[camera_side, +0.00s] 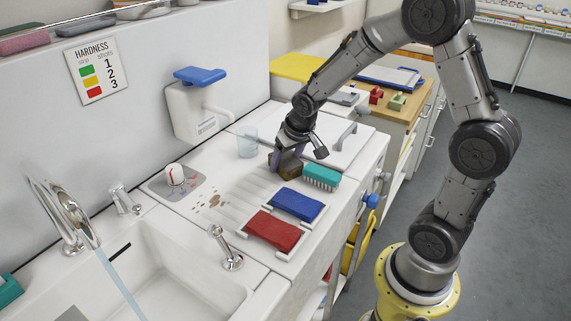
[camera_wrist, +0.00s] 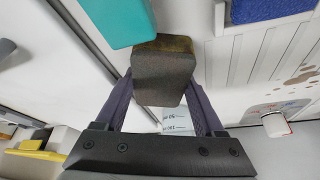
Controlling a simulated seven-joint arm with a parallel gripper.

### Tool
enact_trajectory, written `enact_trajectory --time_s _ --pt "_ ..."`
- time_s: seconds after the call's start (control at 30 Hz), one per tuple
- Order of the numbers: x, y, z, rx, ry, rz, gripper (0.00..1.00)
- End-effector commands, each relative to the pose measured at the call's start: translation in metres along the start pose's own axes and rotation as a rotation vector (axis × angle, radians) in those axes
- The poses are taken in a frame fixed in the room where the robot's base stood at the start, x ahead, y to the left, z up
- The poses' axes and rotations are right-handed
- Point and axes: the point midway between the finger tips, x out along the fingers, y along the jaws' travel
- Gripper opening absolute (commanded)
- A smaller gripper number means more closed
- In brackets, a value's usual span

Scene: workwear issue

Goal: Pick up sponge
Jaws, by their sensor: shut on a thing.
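The sponge (camera_side: 285,166) is a brownish block at the back of the ribbed drainboard, left of the teal brush. My gripper (camera_side: 288,153) is above it, pointing down, with its fingers on the sponge. In the wrist view the sponge (camera_wrist: 163,78) sits between the two dark fingers of my gripper (camera_wrist: 163,88), which are shut on its sides. Whether the sponge still touches the counter cannot be told. The fingers partly hide it in the side view.
The teal brush (camera_side: 321,177) is close on the right. A blue cloth (camera_side: 297,204) and a red cloth (camera_side: 272,231) lie in front. A clear cup (camera_side: 247,143) stands behind left. Brown spots mark the drainboard; water runs into the sink (camera_side: 180,268).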

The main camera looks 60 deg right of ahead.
Motion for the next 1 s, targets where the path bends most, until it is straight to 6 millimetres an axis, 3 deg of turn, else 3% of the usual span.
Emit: enact_trajectory --time_s 0.27,0.7,1.0 --pt "-0.007 0.0 -0.004 -0.001 0.002 0.0 0.12" --pt "-0.08 0.0 -0.034 0.001 0.003 -0.001 0.12" --pt "-0.097 0.0 -0.04 -0.001 -0.001 0.0 0.12"
